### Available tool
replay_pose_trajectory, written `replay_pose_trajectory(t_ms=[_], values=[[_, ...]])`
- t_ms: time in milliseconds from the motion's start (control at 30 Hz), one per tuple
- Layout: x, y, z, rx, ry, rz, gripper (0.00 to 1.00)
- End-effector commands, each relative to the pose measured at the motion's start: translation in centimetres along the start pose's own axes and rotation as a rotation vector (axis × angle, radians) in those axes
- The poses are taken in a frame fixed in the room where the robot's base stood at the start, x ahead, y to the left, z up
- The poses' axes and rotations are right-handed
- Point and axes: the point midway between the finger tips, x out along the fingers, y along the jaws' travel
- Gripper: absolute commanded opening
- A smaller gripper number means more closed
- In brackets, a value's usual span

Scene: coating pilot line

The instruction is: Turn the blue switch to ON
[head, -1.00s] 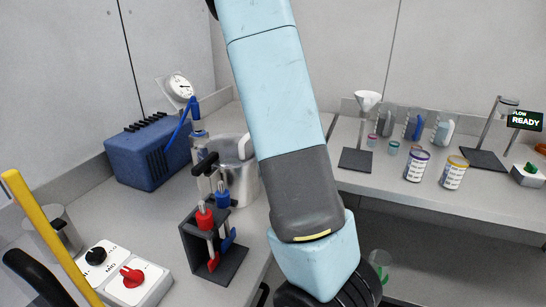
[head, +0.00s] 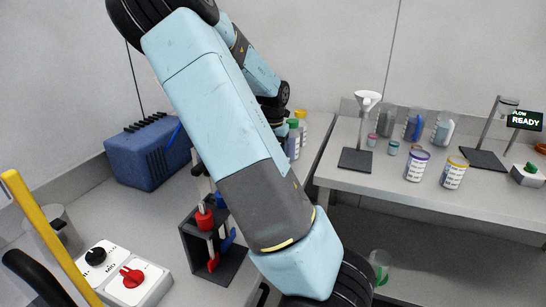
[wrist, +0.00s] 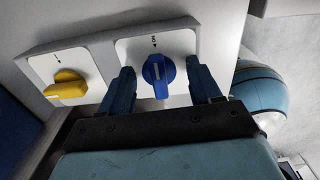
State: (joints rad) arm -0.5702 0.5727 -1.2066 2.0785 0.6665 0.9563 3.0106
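The blue switch (wrist: 158,72) shows in the wrist view, a round knob with a grip bar on a white plate. A small mark that looks like ON stands above it. The bar lies roughly up and down in the picture; which way it points is hard to tell. My gripper (wrist: 163,84) is open, one dark finger at the left of the blue switch and one at its right. I see a gap at each side and cannot tell how deep the fingers reach. The blue switch does not show in the head view, nor does my gripper.
A yellow switch (wrist: 66,84) sits left of the blue one on the same panel. In the head view, a box with black (head: 96,256) and red (head: 132,277) knobs stands bottom left, near a dark rack (head: 222,262) and a blue ribbed box (head: 148,152).

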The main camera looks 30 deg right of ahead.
Motion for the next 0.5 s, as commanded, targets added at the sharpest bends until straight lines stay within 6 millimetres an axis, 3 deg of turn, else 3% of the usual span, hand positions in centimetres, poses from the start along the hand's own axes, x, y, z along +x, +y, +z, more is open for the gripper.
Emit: replay_pose_trajectory(t_ms=[333, 500], values=[[-0.1, 0.1, -0.1, -0.002, 0.001, 0.000, 0.72], [-1.4, 0.1, -0.1, -0.003, 0.001, 0.000, 0.72]])
